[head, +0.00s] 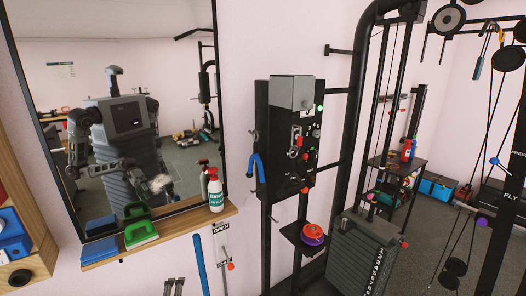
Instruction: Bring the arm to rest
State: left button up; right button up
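The reflection is too small to tell whether a gripper is open or shut. An orange and purple stack of small plates (313,234) sits on a small dark shelf of the black machine.
A wooden ledge (185,232) under the mirror holds a spray bottle (215,190) and a green brush (141,232). The black machine (292,130) and weight stack (360,255) stand ahead. Two grey prongs (174,287), unclear, show at the bottom edge. Cable equipment is right.

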pick_arm(q)
jog(key=s+d+f+n+g+h, duration=0.2)
jog(key=s+n+g, duration=0.2)
jog(key=s+n, duration=0.4)
jog(key=s+d+f+n+g+h, duration=0.1)
jog(key=s+d+f+n+g, duration=0.15)
jog(key=s+n, duration=0.55)
jog(key=s+a+f+m+g, duration=0.1)
jog(key=s+f, duration=0.1)
jog(key=f, duration=1.5)
jog(key=s+f+m+g, duration=0.1)
jog(key=s+f, duration=0.2)
jog(key=f, duration=1.4)
jog(key=s+a+f, duration=0.2)
jog(key=s+f, duration=0.7)
jog(key=s, duration=0.1)
jog(key=s+a+f+g, duration=0.1)
jog(key=s+a+f, duration=0.1)
jog(key=s+f, duration=0.7)
jog(key=shift+s+a+f, duration=0.3)
jog(key=shift+s+f, duration=0.05)
jog(key=shift+s, duration=0.85)
pick_arm(e)
jog(key=shift+a, duration=0.55)
